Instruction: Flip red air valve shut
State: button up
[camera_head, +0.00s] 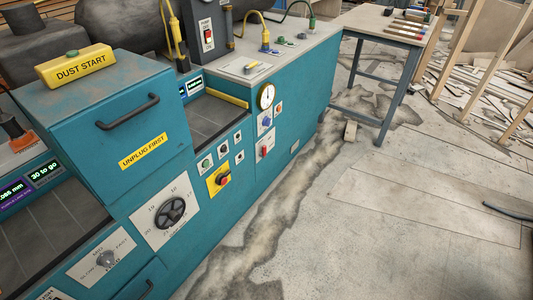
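A small red handle (264,151) sits on a white plate on the teal machine's front panel, below a round white gauge (265,96). It looks most like the red air valve, but it is too small to read its label or be sure of its angle. A blue knob (266,121) on another white plate sits between the gauge and the red handle. A separate red rotary knob (222,180) is on a yellow plate lower left. My gripper is not in view, and nothing touches the red handle.
The teal machine (300,110) fills the left and middle. A black handwheel (171,211) and a drawer handle (128,111) stick out from its front. A workbench (385,22) stands behind right, with wood scraps (480,85) beyond. The concrete floor (400,220) right of the machine is mostly clear.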

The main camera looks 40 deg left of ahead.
aim_at(263, 154)
jog(key=i+j, duration=0.2)
jog(key=j, duration=0.2)
jog(key=i+j, duration=0.15)
jog(key=j, duration=0.25)
jog(key=i+j, duration=0.2)
jog(key=j, duration=0.2)
jog(key=i+j, duration=0.2)
jog(key=j, duration=0.15)
jog(key=i+j, duration=0.15)
jog(key=j, duration=0.25)
jog(key=i+j, duration=0.2)
jog(key=j, duration=0.2)
jog(key=u, duration=0.05)
